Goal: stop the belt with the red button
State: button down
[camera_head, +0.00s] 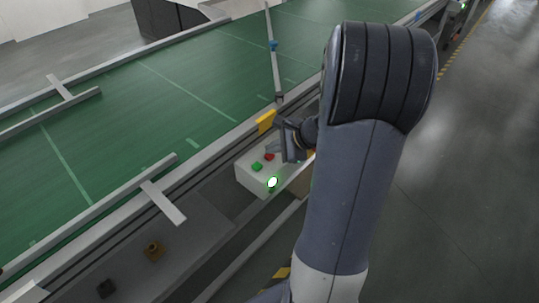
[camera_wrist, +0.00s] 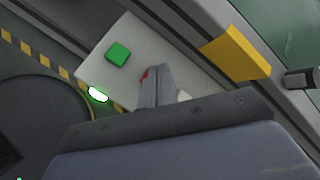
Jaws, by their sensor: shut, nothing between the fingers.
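The red button (camera_head: 269,157) sits on a white control box (camera_head: 247,176) at the belt's near side. In the wrist view only a sliver of the red button (camera_wrist: 145,75) shows; my gripper's fingers hide the rest. My gripper (camera_head: 271,149) is shut and empty, its fingertips right at the red button. It also shows in the wrist view (camera_wrist: 157,71). I cannot tell whether the tips touch the button. A green button (camera_head: 257,167) sits beside the red one and is clear in the wrist view (camera_wrist: 117,54). The green belt (camera_head: 190,75) runs behind the box.
A green lamp (camera_head: 272,182) glows at the box's front edge. A yellow plate (camera_head: 266,121) stands at the belt rail behind the box. Metal guide bars (camera_head: 163,202) reach over the belt's edge. Open grey floor (camera_head: 470,180) lies to the right.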

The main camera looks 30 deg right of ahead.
aim_at(273, 156)
jog(key=shift+f+b, duration=0.4)
dwell(0.3)
jog(key=shift+r, duration=0.1)
jog(key=shift+r+p, duration=0.65)
jog(key=shift+r, duration=0.1)
jog(key=shift+r, duration=0.1)
notch_tip(273, 156, up, 5)
jog(key=p, duration=0.4)
dwell(0.9)
